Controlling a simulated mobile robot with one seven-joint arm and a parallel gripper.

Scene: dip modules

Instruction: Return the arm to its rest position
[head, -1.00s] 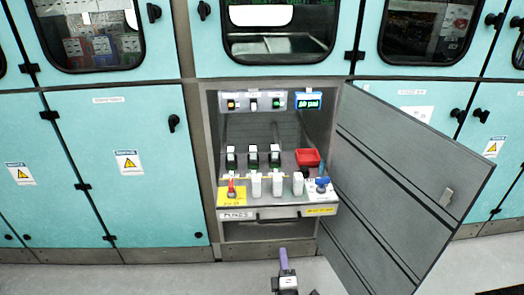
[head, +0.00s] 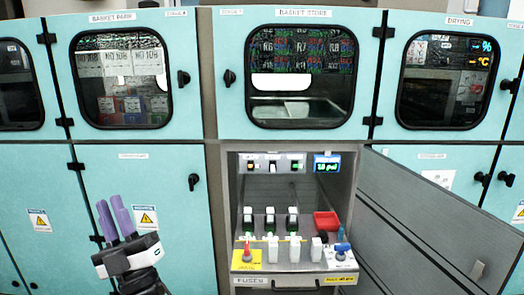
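My gripper (head: 116,219) is raised at the lower left in the head view, in front of a turquoise cabinet door. Its purple fingers point up and stand a little apart, with nothing seen between them. The dark wrist and white gripper body show below. The gripper is to the left of the open cabinet bay (head: 228,210) and clear of its tray. The rest of my arm is out of the frame.
The pulled-out tray (head: 295,268) holds several white modules, a red knob (head: 247,251), a blue-handled part (head: 342,247) and a red bin (head: 327,222). Black-and-white modules (head: 270,221) stand behind. The open grey door (head: 430,225) juts out at the right.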

